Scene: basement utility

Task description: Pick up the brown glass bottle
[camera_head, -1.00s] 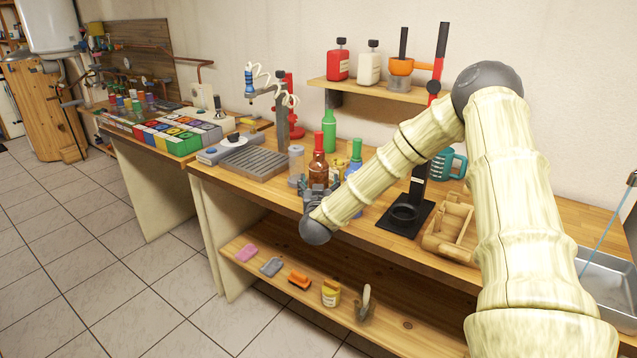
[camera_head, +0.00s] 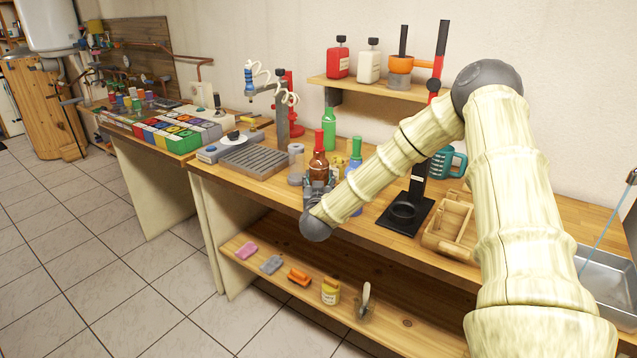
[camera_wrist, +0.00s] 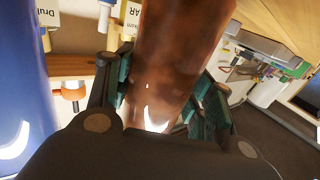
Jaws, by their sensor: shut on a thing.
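The brown glass bottle (camera_head: 319,163) has a red cap and stands upright at the workbench (camera_head: 232,183), in the head view. My gripper (camera_head: 318,185) is around its lower body. In the wrist view the brown bottle (camera_wrist: 172,65) fills the middle, with a finger of my gripper (camera_wrist: 165,115) pressed on each side. The bottle's base is hidden behind my gripper and wrist. From these views I cannot tell whether the base touches the bench.
A blue bottle (camera_head: 355,178) stands close on the right of the brown one, and shows large at the left of the wrist view (camera_wrist: 22,90). A green bottle (camera_head: 329,132) is behind. A grey cylinder (camera_head: 296,154) is close on the left. A wooden caddy (camera_head: 452,228) lies right.

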